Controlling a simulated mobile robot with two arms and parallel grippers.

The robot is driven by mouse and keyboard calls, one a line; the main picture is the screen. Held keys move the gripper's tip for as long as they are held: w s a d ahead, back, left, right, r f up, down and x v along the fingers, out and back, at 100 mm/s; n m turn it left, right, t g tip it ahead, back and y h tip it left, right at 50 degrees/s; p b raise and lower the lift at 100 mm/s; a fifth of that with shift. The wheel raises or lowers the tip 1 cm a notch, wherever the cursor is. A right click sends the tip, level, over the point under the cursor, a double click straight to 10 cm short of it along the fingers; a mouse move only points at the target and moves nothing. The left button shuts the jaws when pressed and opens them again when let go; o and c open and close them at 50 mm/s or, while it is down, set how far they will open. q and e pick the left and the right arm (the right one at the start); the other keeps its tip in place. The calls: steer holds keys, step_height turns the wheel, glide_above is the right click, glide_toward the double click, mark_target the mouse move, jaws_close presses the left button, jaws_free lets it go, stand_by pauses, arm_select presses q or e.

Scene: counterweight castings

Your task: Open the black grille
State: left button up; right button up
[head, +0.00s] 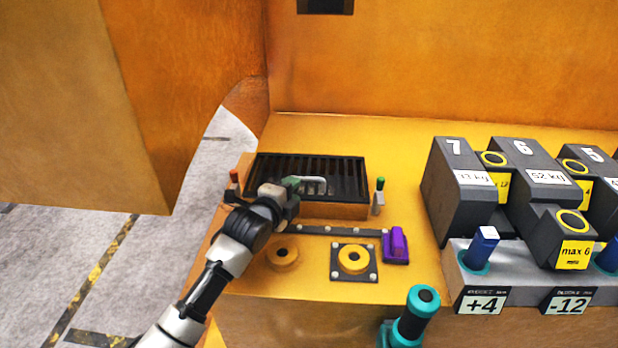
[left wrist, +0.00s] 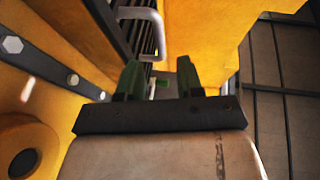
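The black grille (head: 262,170) lies flat and looks closed on the yellow casting, with dark slats and a pale bar handle (head: 318,181) on its front part. My left gripper (head: 295,184) is at the handle's left end. In the left wrist view, its two green fingers (left wrist: 159,82) stand apart, with a gap between them. The handle (left wrist: 157,28) shows just beyond the fingertips there; I cannot tell whether they touch it. A red-topped pin (head: 234,178) is at the grille's left and a green-topped pin (head: 380,184) at its right. My right gripper is not seen.
A bolted dark strip (head: 340,230), a yellow ring on a dark plate (head: 353,259) and a purple block (head: 396,245) lie in front of the grille. Numbered dark weights (head: 455,205) stand at right. A teal cylinder (head: 415,315) is at the front. A tall yellow wall rises behind.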

mark_target(308, 179)
arm_select(q)
steer(key=x, duration=0.5)
steer(key=shift+w+d, duration=0.2)
steer(key=shift+d, duration=0.2)
steer(key=shift+w+d+f, duration=0.15)
steer(key=shift+w+f, duration=0.05)
steer(key=shift+w, duration=0.45)
steer(key=shift+w+d+f, duration=0.1)
steer(key=shift+w+d, duration=0.1)
steer(key=shift+w, duration=0.1)
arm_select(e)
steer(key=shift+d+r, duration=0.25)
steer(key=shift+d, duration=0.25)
arm_select(q)
jaws_close()
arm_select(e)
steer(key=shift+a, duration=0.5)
